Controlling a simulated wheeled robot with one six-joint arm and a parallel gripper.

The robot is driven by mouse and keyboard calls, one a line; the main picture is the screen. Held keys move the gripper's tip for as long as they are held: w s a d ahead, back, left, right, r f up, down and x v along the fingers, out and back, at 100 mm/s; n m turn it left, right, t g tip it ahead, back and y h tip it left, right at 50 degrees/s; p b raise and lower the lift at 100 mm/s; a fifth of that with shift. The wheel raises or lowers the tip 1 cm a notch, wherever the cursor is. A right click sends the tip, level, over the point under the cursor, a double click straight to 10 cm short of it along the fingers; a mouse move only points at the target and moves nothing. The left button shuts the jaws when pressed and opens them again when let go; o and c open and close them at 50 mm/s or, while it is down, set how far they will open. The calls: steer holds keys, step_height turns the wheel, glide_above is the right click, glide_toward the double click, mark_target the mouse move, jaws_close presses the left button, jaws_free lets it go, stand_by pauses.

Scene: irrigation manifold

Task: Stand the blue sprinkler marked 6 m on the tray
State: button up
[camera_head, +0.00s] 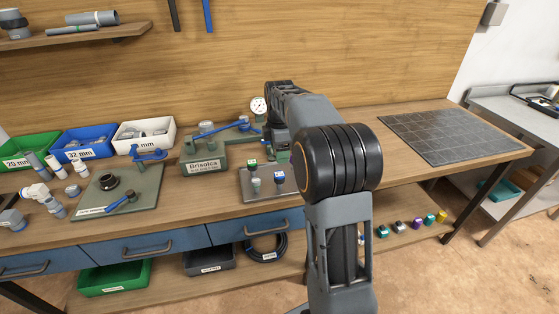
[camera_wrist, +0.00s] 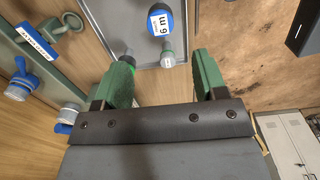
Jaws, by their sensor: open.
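The blue sprinkler marked 6 m (camera_wrist: 160,22) has a white label and a grey lower end. In the head view the blue sprinkler (camera_head: 279,177) appears upright on the grey tray (camera_head: 254,197). The tray (camera_wrist: 146,86) also shows in the wrist view. My gripper (camera_wrist: 163,62) is open, its two green fingers apart. The sprinkler shows beyond the gap between the fingertips and is not held. A second sprinkler with a green top (camera_head: 252,170) stands to its left on the tray; the left finger partly covers it in the wrist view.
A green plate with fittings (camera_head: 138,197) and several bins lie further left. A dark gridded mat (camera_head: 440,132) at right is clear.

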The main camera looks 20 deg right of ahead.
steer(key=s+a+r+m+t, duration=0.1)
steer(key=s+a+r+m, duration=0.2)
steer(key=s+a+m, duration=0.45)
steer(key=s+a+f+m+t, duration=0.1)
steer(key=s+f+m, duration=0.2)
steer(key=s, duration=0.4)
steer(key=s+a+f+m+t, duration=0.1)
steer(key=s+a+f+m, duration=0.1)
steer(key=s+m, duration=0.3)
steer(key=s+f, duration=0.1)
steer(key=s, duration=0.1)
steer(key=shift+s+a, duration=0.25)
steer(key=shift+s, duration=0.1)
step_height(320, 180, up, 2)
steer(key=shift+r+t+p, duration=0.2)
steer(key=shift+t+p, duration=0.1)
steer(key=shift+p, duration=0.7)
